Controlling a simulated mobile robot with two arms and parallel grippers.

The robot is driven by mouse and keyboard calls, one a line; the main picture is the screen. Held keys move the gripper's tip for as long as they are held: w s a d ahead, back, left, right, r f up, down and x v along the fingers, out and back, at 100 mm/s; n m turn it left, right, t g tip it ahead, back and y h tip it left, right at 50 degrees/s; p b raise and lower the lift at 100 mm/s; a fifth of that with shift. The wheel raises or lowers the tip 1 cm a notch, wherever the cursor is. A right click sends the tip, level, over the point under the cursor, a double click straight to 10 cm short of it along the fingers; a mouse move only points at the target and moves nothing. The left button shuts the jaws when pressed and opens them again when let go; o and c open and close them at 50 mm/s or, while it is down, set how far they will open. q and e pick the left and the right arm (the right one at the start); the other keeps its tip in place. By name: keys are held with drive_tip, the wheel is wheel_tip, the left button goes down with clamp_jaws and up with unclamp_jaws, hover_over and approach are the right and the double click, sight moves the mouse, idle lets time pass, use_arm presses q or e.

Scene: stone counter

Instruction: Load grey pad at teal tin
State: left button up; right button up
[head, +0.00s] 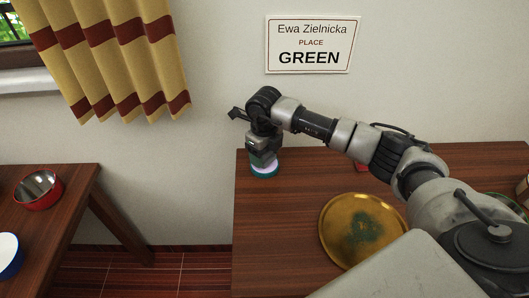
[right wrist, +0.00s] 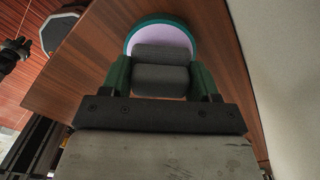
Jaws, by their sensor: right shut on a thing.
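My right gripper (head: 263,160) points down at the left end of the dark wooden table. In the right wrist view its green fingers (right wrist: 160,78) are shut on the grey pad (right wrist: 160,80). The teal tin (head: 264,174) is round, with a teal rim and a pale lilac face, and stands under the gripper. It also shows in the right wrist view (right wrist: 160,33), behind the pad. I cannot tell whether the pad touches the tin. A dark part at the top left of the right wrist view may be my left gripper (right wrist: 14,50); its jaws are unclear.
A gold tray (head: 332,212) with a green patch lies right of the tin. A small red thing (head: 361,165) is partly hidden by my arm. A wall sign (head: 311,45) reads "Ewa Zielnicka PLACE GREEN". Another table holds a red bowl (head: 40,202) and a blue-white bowl (head: 9,268).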

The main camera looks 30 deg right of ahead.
drive_tip(key=shift+f+b, duration=0.45)
drive_tip(key=shift+f, duration=0.15)
idle(1.4)
drive_tip(key=shift+r, duration=0.15)
drive_tip(key=shift+r+p, duration=2.35)
drive_tip(key=shift+r, duration=1.05)
